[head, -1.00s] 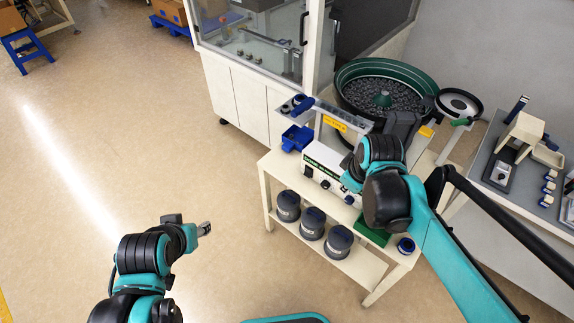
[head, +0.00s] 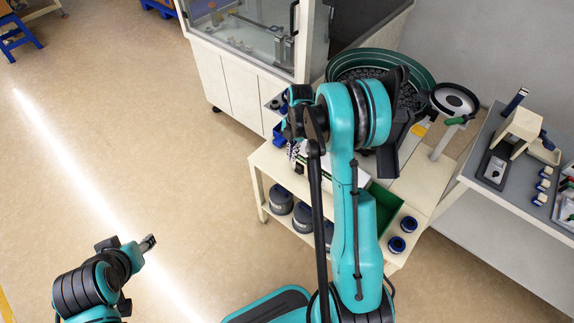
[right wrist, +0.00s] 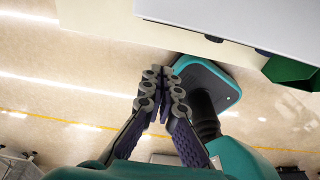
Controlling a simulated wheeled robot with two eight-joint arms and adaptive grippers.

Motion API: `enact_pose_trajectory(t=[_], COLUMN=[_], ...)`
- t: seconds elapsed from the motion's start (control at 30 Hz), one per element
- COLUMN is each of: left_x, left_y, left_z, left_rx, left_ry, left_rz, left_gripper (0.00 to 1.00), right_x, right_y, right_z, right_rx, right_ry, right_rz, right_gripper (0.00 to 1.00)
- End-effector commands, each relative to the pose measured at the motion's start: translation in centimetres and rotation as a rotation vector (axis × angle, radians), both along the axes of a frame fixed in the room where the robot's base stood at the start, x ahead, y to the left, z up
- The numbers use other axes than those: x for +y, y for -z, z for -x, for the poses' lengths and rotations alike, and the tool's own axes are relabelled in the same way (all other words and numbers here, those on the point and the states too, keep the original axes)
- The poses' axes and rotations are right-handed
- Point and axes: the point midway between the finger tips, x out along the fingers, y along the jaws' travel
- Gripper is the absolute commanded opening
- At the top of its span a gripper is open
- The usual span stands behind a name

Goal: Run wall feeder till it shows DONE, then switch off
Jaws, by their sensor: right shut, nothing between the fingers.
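A large green bowl feeder (head: 345,67) with dark parts inside stands by the wall in the head view, partly covered by my right arm. A white controller box (head: 322,184) sits on the bench in front of it. My arm hides most of its front, and no display reading can be made out. My right gripper (right wrist: 160,74) is shut and empty in the right wrist view, with the box's pale edge above and to the right of it.
The cream bench (head: 262,158) carries a green tray (head: 383,203) and blue-rimmed rings (head: 397,244), with grey canisters (head: 302,216) on its lower shelf. A round black-and-white dish (head: 455,100) and a grey side table (head: 475,172) stand to the right.

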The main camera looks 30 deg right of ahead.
Motion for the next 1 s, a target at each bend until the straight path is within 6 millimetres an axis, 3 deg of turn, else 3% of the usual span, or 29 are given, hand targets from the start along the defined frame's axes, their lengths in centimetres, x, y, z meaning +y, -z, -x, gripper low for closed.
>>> enact_pose_trajectory(t=[0.47, 0.93, 1.0], left_x=[0.0, 0.0, 0.0], left_y=[0.4, 3.9, 4.3], left_z=[0.0, 0.0, 0.0], left_rx=[0.000, 0.000, 0.000], left_ry=[0.000, 0.000, 0.000], left_rz=[0.000, 0.000, 0.000], left_gripper=[0.46, 0.46, 0.46], right_x=[0.1, 1.2, 0.1], right_y=[1.0, 10.4, 10.8], right_z=[0.0, 0.4, 0.1], right_rx=[0.001, 0.000, 0.000], right_ry=[-0.006, -0.005, -0.002], right_rz=[-0.001, -0.001, 0.000], right_gripper=[0.00, 0.00, 0.00])
